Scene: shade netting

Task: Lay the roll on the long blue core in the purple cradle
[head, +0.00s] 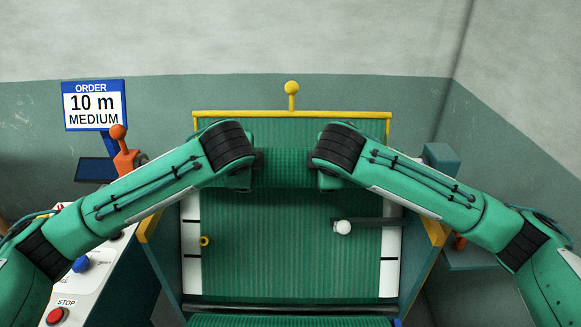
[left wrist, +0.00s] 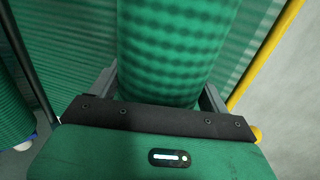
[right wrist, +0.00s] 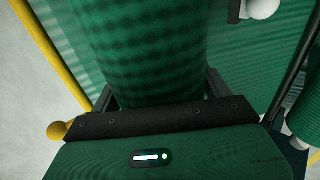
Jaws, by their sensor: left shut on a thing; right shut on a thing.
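A green netting roll (head: 284,168) lies level across the far part of the netting table, between my two grippers. My left gripper (head: 253,170) is shut on its left part. My right gripper (head: 318,170) is shut on its right part. In the left wrist view the same roll (left wrist: 170,50) runs between the fingers; the right wrist view also shows it (right wrist: 135,50) between the fingers. The held roll's core is hidden. Another green roll (head: 290,321) lies at the near edge, with a blue tip (head: 397,322) at its right end. I see no purple cradle.
Green netting (head: 285,245) covers the table between white marked strips. A yellow bar (head: 340,113) with a knob stands behind. A grey bar with a white knob (head: 343,228) reaches in from the right. A control panel (head: 95,265) and the order sign (head: 95,104), "10 m MEDIUM", are left.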

